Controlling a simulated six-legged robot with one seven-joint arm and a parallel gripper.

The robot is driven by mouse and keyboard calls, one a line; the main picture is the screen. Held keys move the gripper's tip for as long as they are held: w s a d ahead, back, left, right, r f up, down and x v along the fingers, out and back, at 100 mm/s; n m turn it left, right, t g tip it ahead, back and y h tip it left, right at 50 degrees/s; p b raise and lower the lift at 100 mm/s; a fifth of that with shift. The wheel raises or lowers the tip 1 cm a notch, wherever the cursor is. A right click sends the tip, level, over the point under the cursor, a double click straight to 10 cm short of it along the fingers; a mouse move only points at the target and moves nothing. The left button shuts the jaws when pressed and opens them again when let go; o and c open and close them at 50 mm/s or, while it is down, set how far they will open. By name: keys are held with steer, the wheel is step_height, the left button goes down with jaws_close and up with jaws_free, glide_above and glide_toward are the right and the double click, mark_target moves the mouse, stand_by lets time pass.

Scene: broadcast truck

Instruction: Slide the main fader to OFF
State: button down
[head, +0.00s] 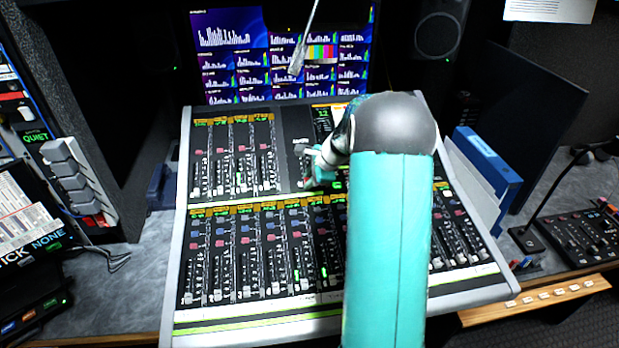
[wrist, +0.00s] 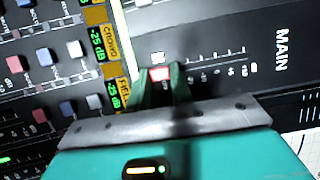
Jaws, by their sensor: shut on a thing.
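The mixing console (head: 187,190) stands in front of me. In the wrist view its main section carries a "MAIN" label (wrist: 281,50) at the right. A fader track with tick marks (wrist: 215,60) runs to the left of the label. A red and white fader cap (wrist: 159,73) sits at the left end of the visible track. My gripper (wrist: 160,84) is shut on the cap, with a dark green finger on each side. In the head view my gripper (head: 313,180) is at the upper middle of the console, and my arm hides part of the panel.
Rows of other faders and coloured buttons (head: 237,160) lie left of my gripper. In the wrist view, red, blue and white buttons (wrist: 45,55) and small green-lit displays are close by. A microphone (head: 298,58) hangs above the console. A blue binder (head: 485,165) stands at the right.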

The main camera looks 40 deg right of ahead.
steer(key=shift+s+a+f, duration=0.15)
steer(key=shift+s, duration=0.1)
steer(key=c, duration=1.2)
jaws_free()
steer(key=shift+s, duration=0.15)
steer(key=shift+c, duration=0.2)
steer(key=shift+w, duration=0.25)
steer(key=v, duration=1.3)
steer(key=shift+r, duration=0.4)
steer(key=shift+s, duration=0.1)
